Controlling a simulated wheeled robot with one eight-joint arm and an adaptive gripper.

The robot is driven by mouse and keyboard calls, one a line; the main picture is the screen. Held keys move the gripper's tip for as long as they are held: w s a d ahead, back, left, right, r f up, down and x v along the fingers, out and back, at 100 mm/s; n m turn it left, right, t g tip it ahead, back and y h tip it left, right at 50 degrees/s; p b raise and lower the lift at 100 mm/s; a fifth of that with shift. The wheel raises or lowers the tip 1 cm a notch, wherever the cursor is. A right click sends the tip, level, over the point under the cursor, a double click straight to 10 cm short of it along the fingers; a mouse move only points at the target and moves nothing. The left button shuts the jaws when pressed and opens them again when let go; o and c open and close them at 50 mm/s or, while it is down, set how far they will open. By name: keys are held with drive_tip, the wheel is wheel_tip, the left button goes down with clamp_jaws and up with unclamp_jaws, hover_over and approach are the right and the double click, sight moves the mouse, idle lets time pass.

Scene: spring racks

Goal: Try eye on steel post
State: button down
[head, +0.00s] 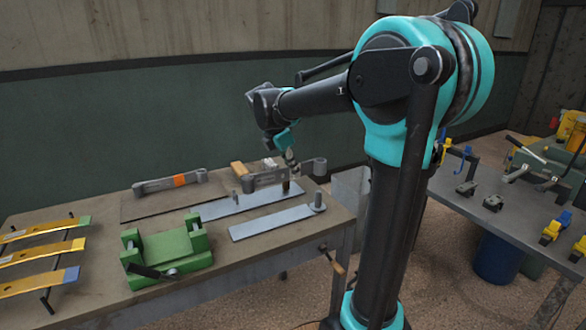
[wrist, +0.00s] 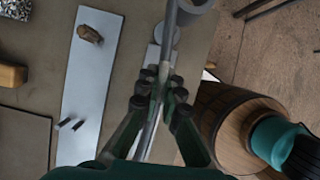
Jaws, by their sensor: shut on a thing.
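My gripper (head: 292,172) is shut on a grey spring leaf (head: 262,180) above the table. Its rolled eye (head: 314,167) is at the right end, above the steel post (head: 319,201) and apart from it in the head view. This post stands upright at the right end of a narrow pale plate (head: 265,224). In the wrist view the leaf runs edge-on between my fingertips (wrist: 160,92), with the eye (wrist: 196,4) at the top edge. A round grey top (wrist: 168,36), seemingly the post, shows just below and left of the eye, partly hidden by the leaf.
A second pale plate (head: 222,209) with a brownish post (wrist: 90,35) and small pins (wrist: 70,125) lies beside. An orange-banded spring (head: 170,183) lies behind left. A green fixture (head: 168,252) stands in front. Yellow leaves (head: 38,257) lie left. A round wooden thing (wrist: 235,118) is right.

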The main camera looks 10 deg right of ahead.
sight(281, 178)
drive_tip(key=shift+f, duration=0.15)
drive_tip(key=shift+f, duration=2.7)
drive_tip(key=shift+f, duration=3.65)
drive_tip(key=c, duration=1.6)
unclamp_jaws()
drive_tip(key=v, duration=1.2)
